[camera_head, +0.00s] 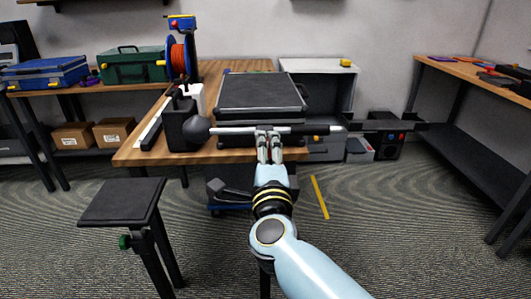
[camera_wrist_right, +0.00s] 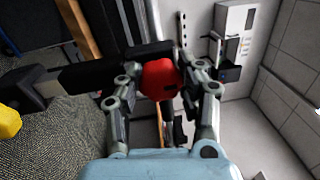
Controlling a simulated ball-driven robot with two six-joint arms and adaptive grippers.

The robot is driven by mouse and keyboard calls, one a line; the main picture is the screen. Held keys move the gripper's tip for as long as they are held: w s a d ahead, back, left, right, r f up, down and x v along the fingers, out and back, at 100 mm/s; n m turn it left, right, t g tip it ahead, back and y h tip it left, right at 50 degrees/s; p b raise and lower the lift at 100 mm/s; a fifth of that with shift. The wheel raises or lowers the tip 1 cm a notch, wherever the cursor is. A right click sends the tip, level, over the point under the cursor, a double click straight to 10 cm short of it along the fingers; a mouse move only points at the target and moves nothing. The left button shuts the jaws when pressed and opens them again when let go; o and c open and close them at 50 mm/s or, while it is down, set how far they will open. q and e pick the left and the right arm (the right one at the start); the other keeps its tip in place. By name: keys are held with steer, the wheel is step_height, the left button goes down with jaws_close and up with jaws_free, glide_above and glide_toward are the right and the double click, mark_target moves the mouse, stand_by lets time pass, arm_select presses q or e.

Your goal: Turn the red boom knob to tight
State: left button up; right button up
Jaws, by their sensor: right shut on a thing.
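The red boom knob (camera_wrist_right: 160,80) sits between the two fingers of my right gripper (camera_wrist_right: 161,84) in the right wrist view, and the fingers are shut on it from both sides. A dark slot or mark shows on the knob's face. In the head view my right gripper (camera_head: 269,136) reaches up to the boom (camera_head: 235,130), a thin pale bar with a dark ball at its left end. The knob is hidden behind the fingers there. I cannot read any tight marking. My left gripper is not in view.
A wooden table (camera_head: 135,155) stands behind the boom with a black case (camera_head: 262,92) and a red cable reel (camera_head: 177,57). Another workbench (camera_head: 455,70) is at the right.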

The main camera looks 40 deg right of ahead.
steer(key=shift+m, duration=0.4)
steer(key=o, duration=1.2)
